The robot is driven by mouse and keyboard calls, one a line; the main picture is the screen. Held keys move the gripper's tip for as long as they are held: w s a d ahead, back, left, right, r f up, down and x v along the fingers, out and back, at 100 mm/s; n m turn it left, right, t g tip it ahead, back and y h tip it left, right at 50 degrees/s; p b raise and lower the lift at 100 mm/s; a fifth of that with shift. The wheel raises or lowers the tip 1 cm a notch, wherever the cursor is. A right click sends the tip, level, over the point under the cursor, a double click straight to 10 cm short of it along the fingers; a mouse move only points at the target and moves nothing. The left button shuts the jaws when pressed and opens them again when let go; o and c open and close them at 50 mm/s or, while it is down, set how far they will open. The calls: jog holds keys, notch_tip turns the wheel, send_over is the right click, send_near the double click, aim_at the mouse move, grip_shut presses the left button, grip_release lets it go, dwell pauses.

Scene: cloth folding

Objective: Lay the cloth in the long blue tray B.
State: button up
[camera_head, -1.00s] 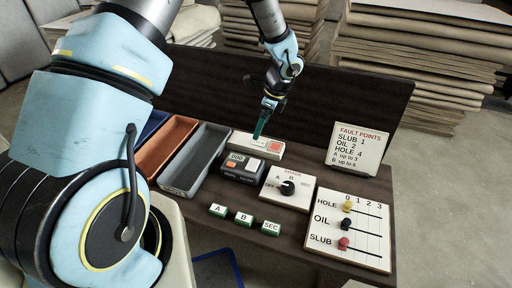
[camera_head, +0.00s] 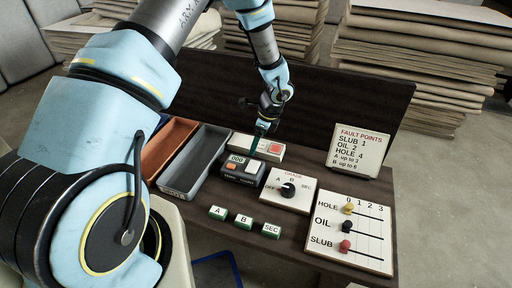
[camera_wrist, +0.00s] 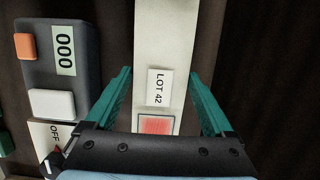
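No cloth that I can make out lies on the table. A blue tray edge (camera_head: 163,119) shows at the far left, mostly hidden behind my arm; I cannot read a letter on it. My gripper (camera_head: 259,138) hangs over the back of the table, above a long white block (camera_head: 272,150) with a red square. In the wrist view my gripper (camera_wrist: 161,75) is open and empty, its teal fingers apart on either side of the white block (camera_wrist: 160,35), which bears a "LOT 42" label. I cannot tell how far above it the fingertips are.
An orange tray (camera_head: 151,169) and grey tray (camera_head: 165,187) stand left. A counter reading 000 (camera_head: 232,180), grade dial (camera_head: 308,186), A/B/SEC buttons (camera_head: 244,221), slider board (camera_head: 380,235) and fault-points sign (camera_head: 356,170) fill the right. A dark panel (camera_head: 350,100) closes the back.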

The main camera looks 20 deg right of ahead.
jog(key=c, duration=1)
